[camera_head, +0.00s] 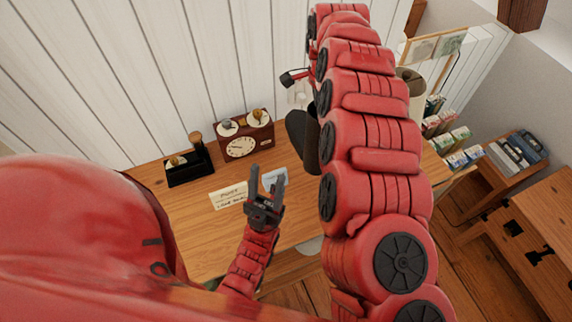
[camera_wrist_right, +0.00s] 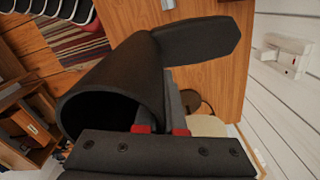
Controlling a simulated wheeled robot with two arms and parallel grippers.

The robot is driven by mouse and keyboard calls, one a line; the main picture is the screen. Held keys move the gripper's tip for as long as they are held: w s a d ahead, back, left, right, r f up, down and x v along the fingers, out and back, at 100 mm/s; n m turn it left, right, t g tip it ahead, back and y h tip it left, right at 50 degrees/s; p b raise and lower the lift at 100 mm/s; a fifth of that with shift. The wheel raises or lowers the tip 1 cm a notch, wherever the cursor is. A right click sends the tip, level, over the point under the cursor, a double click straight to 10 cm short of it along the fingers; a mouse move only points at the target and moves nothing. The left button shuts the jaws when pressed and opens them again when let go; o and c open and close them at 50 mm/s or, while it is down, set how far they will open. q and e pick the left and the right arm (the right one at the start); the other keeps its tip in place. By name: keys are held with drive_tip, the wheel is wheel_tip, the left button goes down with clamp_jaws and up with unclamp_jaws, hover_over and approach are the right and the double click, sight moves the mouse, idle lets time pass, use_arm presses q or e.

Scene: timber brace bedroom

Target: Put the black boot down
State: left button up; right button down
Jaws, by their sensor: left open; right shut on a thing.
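The black boot (camera_wrist_right: 110,85) fills much of the right wrist view, its open shaft facing the camera and its foot part (camera_wrist_right: 205,42) reaching to the upper right. My right gripper (camera_wrist_right: 168,100) is shut on the boot at the shaft. In the head view only a dark part of the boot (camera_head: 302,138) shows beside my right arm, over the back of the wooden desk (camera_head: 195,235); whether it touches the desk cannot be told. My right gripper's fingers are hidden there. My left gripper (camera_head: 267,180) is open and empty above the desk's front middle.
Low shelves (camera_head: 520,150) with books stand at the right. A plank wall (camera_head: 130,70) closes the back. The desk's front left is clear.

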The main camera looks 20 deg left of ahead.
drive_tip(key=f+b, duration=0.1)
drive_tip(key=f, duration=0.2)
drive_tip(key=f+b, duration=0.1)
drive_tip(key=f, duration=0.2)
drive_tip(key=f+b, duration=0.2)
drive_tip(key=shift+s+d+f, duration=0.25)
drive_tip(key=shift+s+f, duration=0.15)
drive_tip(key=shift+w+a+f+p, duration=0.15)
drive_tip(key=shift+f+p, duration=0.2)
drive_tip(key=shift+p, duration=0.7)
wheel_tip(320, 180, down, 3)
drive_tip(key=shift+w+r+p, duration=0.1)
drive_tip(key=shift+w+p, duration=0.05)
drive_tip(key=shift+p, duration=0.25)
drive_tip(key=shift+f, duration=0.6)
wheel_tip(320, 180, down, 3)
drive_tip(key=shift+r+p, duration=0.2)
drive_tip(key=shift+p, duration=0.25)
drive_tip(key=shift+f, duration=0.5)
